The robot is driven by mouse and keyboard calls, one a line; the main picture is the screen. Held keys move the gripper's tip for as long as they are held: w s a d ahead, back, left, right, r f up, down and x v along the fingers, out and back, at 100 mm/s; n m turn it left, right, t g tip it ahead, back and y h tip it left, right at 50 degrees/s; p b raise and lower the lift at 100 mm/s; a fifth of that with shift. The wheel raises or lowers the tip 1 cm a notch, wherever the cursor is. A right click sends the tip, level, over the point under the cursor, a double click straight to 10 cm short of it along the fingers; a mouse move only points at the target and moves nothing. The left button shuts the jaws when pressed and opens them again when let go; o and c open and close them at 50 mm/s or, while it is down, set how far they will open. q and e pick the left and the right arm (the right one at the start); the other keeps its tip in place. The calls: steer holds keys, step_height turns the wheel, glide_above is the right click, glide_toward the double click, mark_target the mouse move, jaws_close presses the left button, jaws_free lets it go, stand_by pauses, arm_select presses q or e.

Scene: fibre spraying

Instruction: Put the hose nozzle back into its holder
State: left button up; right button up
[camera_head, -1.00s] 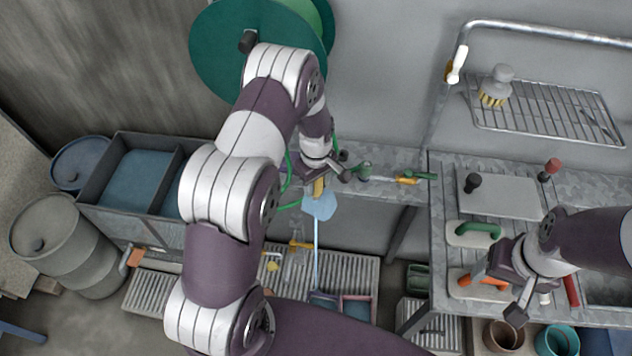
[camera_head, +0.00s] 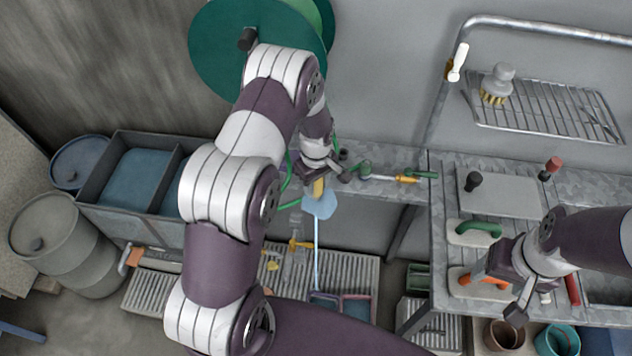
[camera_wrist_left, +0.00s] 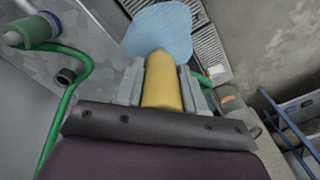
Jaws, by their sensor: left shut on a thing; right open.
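My left gripper (camera_head: 328,176) is shut on the yellow hose nozzle (camera_head: 318,188), in front of the grey ledge near the wall. In the left wrist view the yellow nozzle (camera_wrist_left: 161,82) sits between the two grey fingers, pointing away from the camera. A small dark ring (camera_wrist_left: 66,76) lies left of it, apart from the nozzle; it may be the holder, but I cannot tell for sure. A green hose (camera_wrist_left: 62,118) runs past that ring. My right gripper (camera_head: 500,290) is open over the right table, near an orange-handled tool (camera_head: 487,281).
A green reel (camera_head: 225,55) hangs on the wall. Grey bins (camera_head: 110,180) and a barrel (camera_head: 65,245) stand at the left.

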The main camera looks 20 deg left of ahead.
mark_target(316, 191)
arm_select(q)
steer(key=shift+f+b, duration=1.2)
steer(key=shift+f, duration=0.55)
steer(key=o, duration=1.2)
steer(key=shift+r, duration=0.1)
step_height(316, 191, up, 13)
steer(key=b, duration=0.2)
steer(key=shift+f+b, duration=0.2)
steer(key=shift+b, duration=0.15)
